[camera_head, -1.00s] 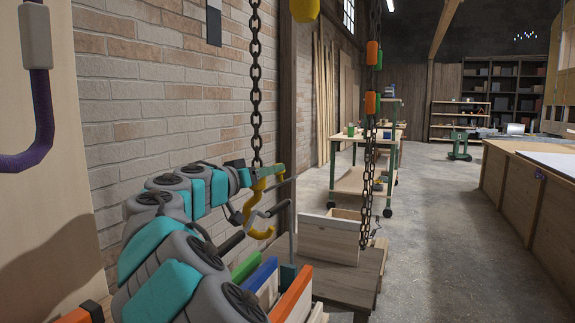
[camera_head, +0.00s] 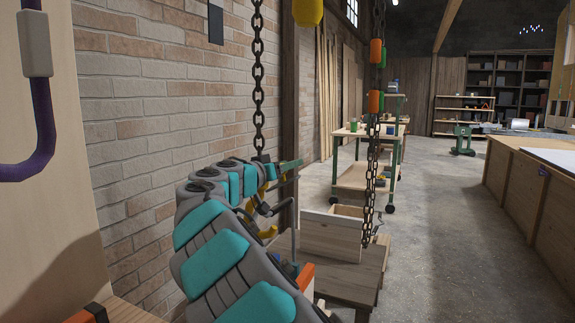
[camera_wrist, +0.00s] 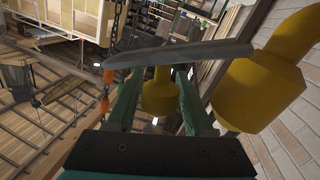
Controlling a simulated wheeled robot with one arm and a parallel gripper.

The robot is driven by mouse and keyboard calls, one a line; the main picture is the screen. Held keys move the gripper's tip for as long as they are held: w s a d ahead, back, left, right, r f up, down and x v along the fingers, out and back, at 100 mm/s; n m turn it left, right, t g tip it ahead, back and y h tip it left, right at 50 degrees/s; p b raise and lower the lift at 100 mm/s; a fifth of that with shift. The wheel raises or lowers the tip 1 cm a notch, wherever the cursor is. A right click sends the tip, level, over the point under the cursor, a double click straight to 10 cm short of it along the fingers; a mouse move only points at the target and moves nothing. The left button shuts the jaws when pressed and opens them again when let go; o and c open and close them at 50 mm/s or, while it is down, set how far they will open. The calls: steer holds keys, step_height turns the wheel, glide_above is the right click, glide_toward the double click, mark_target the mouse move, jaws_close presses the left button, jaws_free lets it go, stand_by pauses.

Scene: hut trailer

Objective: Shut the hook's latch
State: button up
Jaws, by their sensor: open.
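The yellow hook (camera_head: 268,232) hangs on a dark chain (camera_head: 258,95) beside the brick wall. My arm covers much of it in the head view. My gripper (camera_head: 288,168) is up at the hook, its green fingers pointing right. In the wrist view my gripper (camera_wrist: 158,76) is open, with two green fingers apart. A yellow part (camera_wrist: 160,97) shows between them, and a larger yellow part (camera_wrist: 258,92) stands to their right. A grey bar, likely the latch (camera_wrist: 180,56), crosses just beyond the fingertips. I cannot tell whether the fingers touch it.
A second chain (camera_head: 368,205) with orange and green pieces hangs to the right. A wooden box (camera_head: 330,237) stands on a low wooden table (camera_head: 350,282) below. A cart (camera_head: 352,177) is farther back. The floor (camera_head: 430,240) at the right is clear.

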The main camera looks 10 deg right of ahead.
jaws_close()
stand_by(1.4)
